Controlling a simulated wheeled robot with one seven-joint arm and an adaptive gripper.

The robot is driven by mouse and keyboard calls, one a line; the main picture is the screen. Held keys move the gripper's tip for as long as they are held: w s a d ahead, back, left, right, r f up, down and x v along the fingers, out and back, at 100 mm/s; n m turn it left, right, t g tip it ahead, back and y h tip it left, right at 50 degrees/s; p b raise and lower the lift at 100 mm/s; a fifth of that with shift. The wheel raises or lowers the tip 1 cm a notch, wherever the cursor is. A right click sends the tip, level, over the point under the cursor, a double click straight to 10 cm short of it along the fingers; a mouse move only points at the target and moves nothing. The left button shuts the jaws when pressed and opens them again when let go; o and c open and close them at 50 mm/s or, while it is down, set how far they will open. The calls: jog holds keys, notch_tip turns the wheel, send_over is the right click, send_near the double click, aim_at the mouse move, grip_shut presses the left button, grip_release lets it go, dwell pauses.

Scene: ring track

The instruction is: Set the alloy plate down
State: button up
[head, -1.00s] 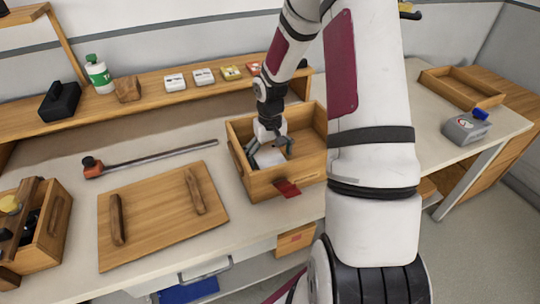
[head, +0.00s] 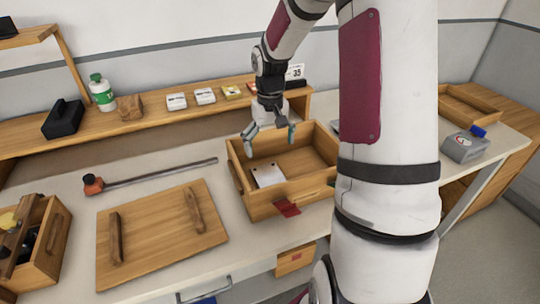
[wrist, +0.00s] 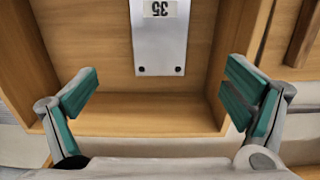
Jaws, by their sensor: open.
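The alloy plate (head: 268,176) is a pale grey rectangle lying flat on the floor of the open wooden box (head: 262,211). In the wrist view the plate (wrist: 160,48) shows a "35" label and two dark holes near one end. My gripper (head: 270,135) is open and empty above the box. In the wrist view my gripper's (wrist: 164,105) green-padded fingers are spread wide, apart from the plate. The plate's far end is cut off in the wrist view.
A wooden board with two handles (head: 160,236) lies left of the box. A long tool with an orange head (head: 93,185) lies behind it. A tool caddy (head: 45,255) stands at far left. A shelf (head: 150,128) holds a bottle and small boxes. A grey device (head: 464,147) is at right.

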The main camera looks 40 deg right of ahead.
jog(key=s+a+r+n+t+h, duration=0.1)
jog(key=s+a+r, duration=0.35)
jog(key=r, duration=0.25)
jog(key=s+a+r+n+t+h, duration=0.1)
jog(key=s+a+r, duration=0.2)
jog(key=a+r, duration=0.35)
jog(key=s+a+r+t+y, duration=0.1)
jog(key=s+a+r, duration=0.1)
jog(key=s+a, duration=0.2)
jog(key=s+a+r+n+t+y, duration=0.1)
jog(key=s+a, duration=0.3)
jog(key=s, duration=0.7)
jog(key=shift+r, duration=0.85)
jog(key=shift+a, duration=0.1)
